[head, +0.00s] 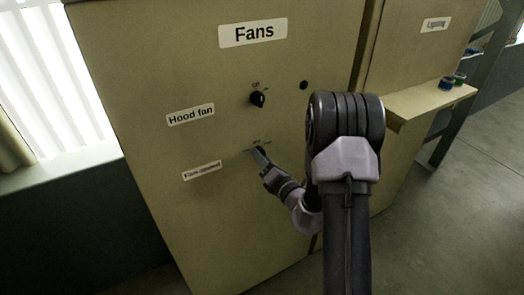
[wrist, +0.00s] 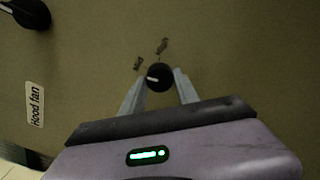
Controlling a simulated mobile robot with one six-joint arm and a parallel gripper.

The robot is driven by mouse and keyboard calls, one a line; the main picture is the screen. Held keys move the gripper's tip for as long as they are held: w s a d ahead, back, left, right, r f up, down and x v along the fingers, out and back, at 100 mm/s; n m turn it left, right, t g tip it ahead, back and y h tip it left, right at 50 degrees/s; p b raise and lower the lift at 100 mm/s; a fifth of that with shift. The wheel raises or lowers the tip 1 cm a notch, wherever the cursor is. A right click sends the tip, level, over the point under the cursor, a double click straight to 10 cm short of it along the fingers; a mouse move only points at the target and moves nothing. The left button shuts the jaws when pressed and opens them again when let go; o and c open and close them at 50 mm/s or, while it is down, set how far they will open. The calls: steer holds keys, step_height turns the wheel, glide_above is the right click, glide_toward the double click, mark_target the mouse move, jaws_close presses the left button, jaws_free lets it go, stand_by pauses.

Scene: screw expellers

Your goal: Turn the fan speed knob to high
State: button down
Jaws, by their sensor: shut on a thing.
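A small round black knob (wrist: 159,77) with a white pointer mark is on the beige panel in the wrist view. Its mark points left in that picture. My gripper (wrist: 159,73) is shut on this knob, one finger on each side. In the head view my gripper (head: 258,156) is at the lower knob position, and its fingers largely hide the knob. A small label (head: 202,171) lies left of it, hard to read.
Another black knob (head: 258,99) is above, with a "Hood fan" label (head: 190,115) to its left. A "Fans" sign (head: 253,32) tops the beige cabinet (head: 140,60). A shelf (head: 430,100) with small coloured items juts out at right.

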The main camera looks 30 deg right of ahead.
steer(key=shift+r+m+p, duration=0.1)
steer(key=shift+m+p, duration=5.65)
steer(key=shift+m, duration=1.35)
steer(key=c, duration=0.9)
jaws_free()
